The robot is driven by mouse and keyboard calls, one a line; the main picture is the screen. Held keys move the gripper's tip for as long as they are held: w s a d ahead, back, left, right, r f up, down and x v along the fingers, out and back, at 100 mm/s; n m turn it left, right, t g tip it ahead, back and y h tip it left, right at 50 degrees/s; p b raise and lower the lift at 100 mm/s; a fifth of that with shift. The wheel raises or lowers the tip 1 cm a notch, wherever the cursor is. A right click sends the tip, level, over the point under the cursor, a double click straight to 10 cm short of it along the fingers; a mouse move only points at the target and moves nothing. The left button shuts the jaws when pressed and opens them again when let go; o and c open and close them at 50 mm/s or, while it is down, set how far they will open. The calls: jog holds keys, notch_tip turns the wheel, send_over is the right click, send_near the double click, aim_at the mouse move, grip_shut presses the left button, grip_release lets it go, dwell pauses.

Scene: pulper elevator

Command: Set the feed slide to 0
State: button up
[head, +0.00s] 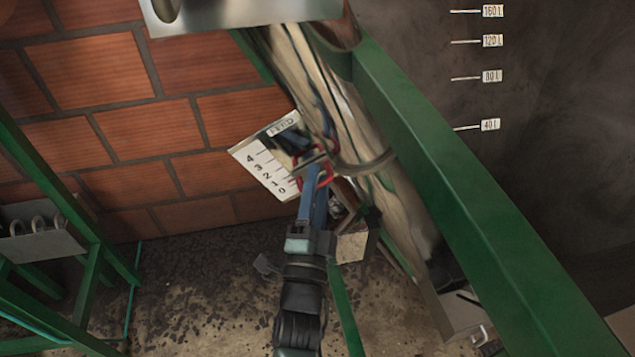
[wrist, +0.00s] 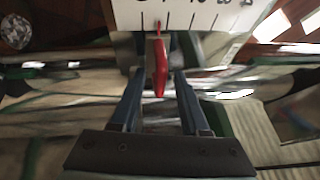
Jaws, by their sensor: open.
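The FEED scale plate (head: 256,160) is white and hangs tilted, with 4 at the upper left and 0 at the lower right. It also shows upside down along the top of the wrist view (wrist: 185,16), its numerals partly cut off. A red pointer (wrist: 159,75) lies between my fingers; its tip is between the first two tick marks from the left. My gripper (head: 314,180) is open beside the plate's lower right end, its blue fingers (wrist: 158,92) on either side of the red piece with gaps visible. In the head view my gripper partly hides the slide.
A green beam (head: 460,190) runs diagonally at the right, beside a pale chute (head: 325,95). A brick wall (head: 165,135) is behind the plate. A green frame (head: 75,215) with a grey box stands at the left. A grey tank with litre marks (head: 565,130) is at the right.

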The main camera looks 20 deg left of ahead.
grip_shut()
dwell(1.4)
